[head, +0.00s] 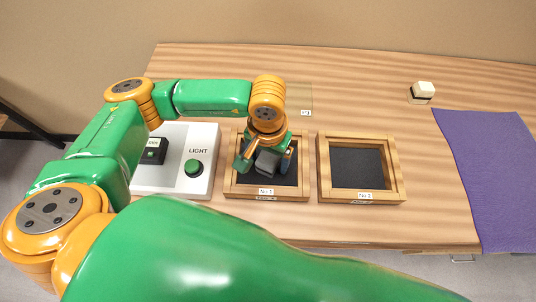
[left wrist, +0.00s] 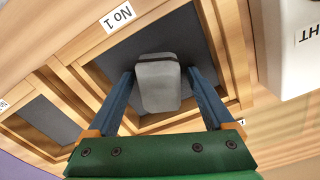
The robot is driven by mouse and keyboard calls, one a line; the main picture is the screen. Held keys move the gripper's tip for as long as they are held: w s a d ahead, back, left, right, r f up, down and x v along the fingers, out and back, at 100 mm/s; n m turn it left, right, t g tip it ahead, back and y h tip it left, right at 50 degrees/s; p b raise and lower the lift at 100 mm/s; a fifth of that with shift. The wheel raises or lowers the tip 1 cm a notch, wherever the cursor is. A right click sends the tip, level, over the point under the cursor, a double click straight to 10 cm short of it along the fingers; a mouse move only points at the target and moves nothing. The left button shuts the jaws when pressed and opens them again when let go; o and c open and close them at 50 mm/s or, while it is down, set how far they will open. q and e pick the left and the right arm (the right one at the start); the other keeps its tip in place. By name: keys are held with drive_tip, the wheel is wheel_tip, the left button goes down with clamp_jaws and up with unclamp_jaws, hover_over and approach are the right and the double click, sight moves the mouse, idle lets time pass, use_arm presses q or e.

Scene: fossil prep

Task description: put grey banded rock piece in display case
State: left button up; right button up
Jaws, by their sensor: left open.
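The grey rock piece (left wrist: 158,85) is a blocky lump with a faint band, seen between my left fingers in the left wrist view; it also shows in the head view (head: 268,162). It is within the black-lined wooden frame case marked No 1 (head: 234,177), whose rim also shows in the left wrist view (left wrist: 233,45). My left gripper (head: 266,158) points down over this case. Its blue fingers (left wrist: 162,98) are open on either side of the rock, with gaps visible. The lower contact of the rock is hard to make out. My right gripper is not in view.
A similar empty case marked No 2 (head: 398,185) stands to the right. A white box with a green LIGHT button (head: 193,168) is at left. A clear panel marked P1 (head: 300,97) lies behind. A small white-topped block (head: 423,91) and purple cloth (head: 490,170) are at right.

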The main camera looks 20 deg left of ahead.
sight(268, 155)
use_arm(q)
drive_tip(key=shift+r, duration=0.3)
wheel_tip(268, 155, up, 11)
drive_tip(key=shift+f+b, duration=0.15)
drive_tip(key=shift+b, duration=0.6)
drive_tip(key=shift+r, duration=0.5)
